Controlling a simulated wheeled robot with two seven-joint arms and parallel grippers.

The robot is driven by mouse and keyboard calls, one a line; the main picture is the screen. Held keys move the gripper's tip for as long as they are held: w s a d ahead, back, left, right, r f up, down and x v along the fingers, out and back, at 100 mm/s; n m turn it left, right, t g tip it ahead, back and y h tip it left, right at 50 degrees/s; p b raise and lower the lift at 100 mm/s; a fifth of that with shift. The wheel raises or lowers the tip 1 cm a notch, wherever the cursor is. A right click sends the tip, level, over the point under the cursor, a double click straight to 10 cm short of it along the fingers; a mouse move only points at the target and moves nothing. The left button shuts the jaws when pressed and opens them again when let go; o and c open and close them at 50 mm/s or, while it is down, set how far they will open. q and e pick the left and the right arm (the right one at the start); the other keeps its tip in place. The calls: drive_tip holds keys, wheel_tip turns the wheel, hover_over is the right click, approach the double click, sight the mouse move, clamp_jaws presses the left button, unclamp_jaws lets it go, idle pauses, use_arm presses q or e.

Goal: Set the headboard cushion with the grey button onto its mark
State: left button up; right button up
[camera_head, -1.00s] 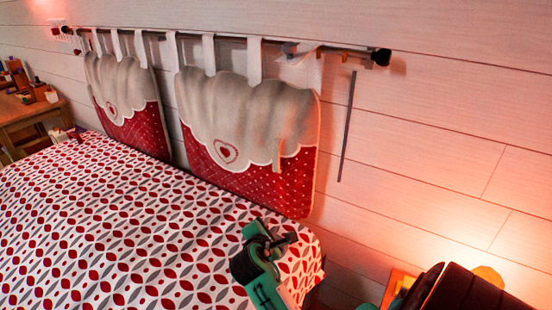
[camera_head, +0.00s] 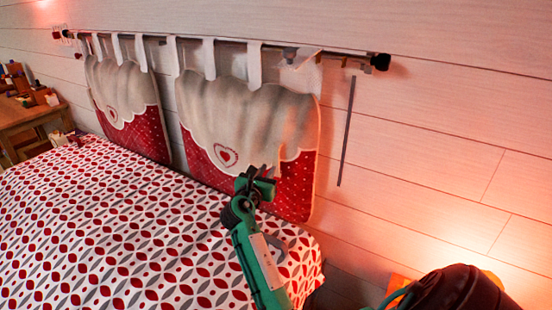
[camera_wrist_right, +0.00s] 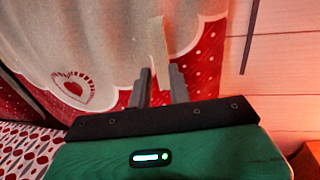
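Two headboard cushions, grey-white above and red dotted below with a heart patch, hang by white tabs from a dark rod (camera_head: 225,41). The right cushion (camera_head: 245,105) is nearer; the left cushion (camera_head: 125,95) is farther along the wall. A small grey piece (camera_head: 290,53) shows at the right cushion's top right tab; I cannot tell whether it is the grey button. A pale upright strip (camera_wrist_right: 160,42) shows in front of the right cushion. My right gripper (camera_head: 262,178) is open at the cushion's lower part, its fingers (camera_wrist_right: 161,88) either side of the strip's lower end.
The patterned bed (camera_head: 110,230) fills the lower left. A thin dark vertical bar (camera_head: 346,130) is on the plank wall right of the cushions. A wooden table (camera_head: 30,112) with small items stands at the far left.

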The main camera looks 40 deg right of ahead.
sight(275, 160)
drive_tip(key=x, duration=0.8)
drive_tip(key=shift+w+d, duration=0.1)
drive_tip(key=shift+d, duration=0.05)
clamp_jaws()
